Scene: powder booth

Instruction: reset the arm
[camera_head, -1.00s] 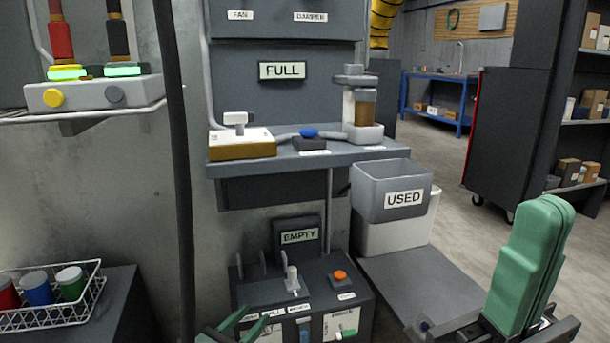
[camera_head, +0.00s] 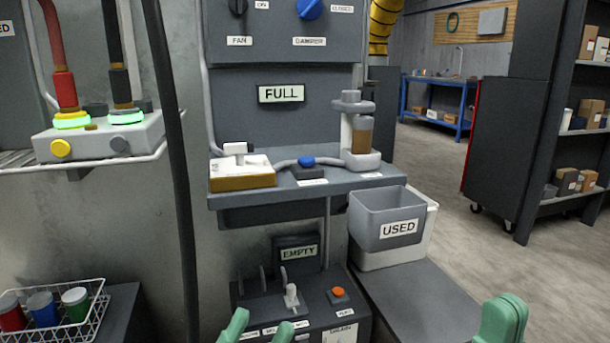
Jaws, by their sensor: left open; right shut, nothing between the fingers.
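My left gripper (camera_head: 260,328) shows at the bottom edge as two green fingertips spread apart, open and empty. It appears in front of the dark control box labelled EMPTY (camera_head: 298,252); I cannot tell whether it touches the box. My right gripper (camera_head: 502,320) is at the bottom right, its green fingers shut together with nothing between them. It shows over the right end of the low grey surface (camera_head: 420,305). The rest of both arms is out of view.
A grey bin labelled USED (camera_head: 385,215) stands on the low surface. The shelf (camera_head: 300,188) above the control box holds a scale-like device (camera_head: 242,172) and a cup stand (camera_head: 360,140). A wire basket of cups (camera_head: 50,310) is at left. Open floor lies at right.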

